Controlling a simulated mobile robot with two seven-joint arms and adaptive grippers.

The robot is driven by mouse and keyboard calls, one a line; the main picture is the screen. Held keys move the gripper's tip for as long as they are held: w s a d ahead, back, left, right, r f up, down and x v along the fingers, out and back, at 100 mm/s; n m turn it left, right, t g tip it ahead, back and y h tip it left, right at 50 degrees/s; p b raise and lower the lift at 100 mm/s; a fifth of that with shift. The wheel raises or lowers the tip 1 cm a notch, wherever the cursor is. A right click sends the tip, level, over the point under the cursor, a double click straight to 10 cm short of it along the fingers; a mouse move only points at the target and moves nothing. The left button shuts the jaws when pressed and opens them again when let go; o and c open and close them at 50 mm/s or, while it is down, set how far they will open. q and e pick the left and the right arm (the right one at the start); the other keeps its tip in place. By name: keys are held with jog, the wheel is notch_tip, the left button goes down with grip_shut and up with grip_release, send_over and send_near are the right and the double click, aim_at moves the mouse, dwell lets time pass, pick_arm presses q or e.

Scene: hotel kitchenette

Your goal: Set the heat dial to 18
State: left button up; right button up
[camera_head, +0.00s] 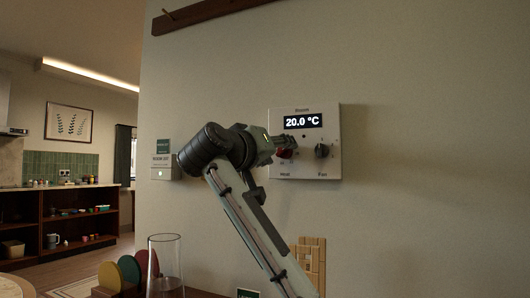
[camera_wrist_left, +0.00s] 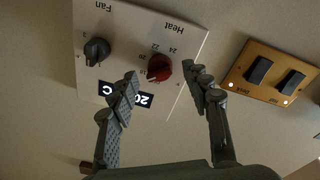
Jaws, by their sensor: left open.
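The white thermostat panel (camera_head: 332,112) is on the wall, and its display (camera_head: 304,121) reads 20.0 °C. The red heat dial (camera_head: 285,155) is at its lower left, partly covered by my left gripper (camera_head: 288,142). In the left wrist view the panel (camera_wrist_left: 130,20) appears upside down. The red dial (camera_wrist_left: 159,67) there has small numbers around it, including 24, 22 and 18. My left gripper (camera_wrist_left: 163,80) is open and empty, its fingers on either side of the dial's lower part in that picture. I cannot tell whether they touch it. My right gripper is not in view.
A black fan dial (camera_head: 322,151) sits right of the heat dial. A brass plate (camera_wrist_left: 252,82) with two black switches is beside the panel in the wrist view. A white wall unit (camera_head: 162,173) is further left. A glass cylinder (camera_head: 165,262) stands below.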

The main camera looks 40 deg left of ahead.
pick_arm(q)
jog(key=v, duration=1)
jog(key=shift+s, duration=0.35)
jog(key=shift+d+f, duration=0.1)
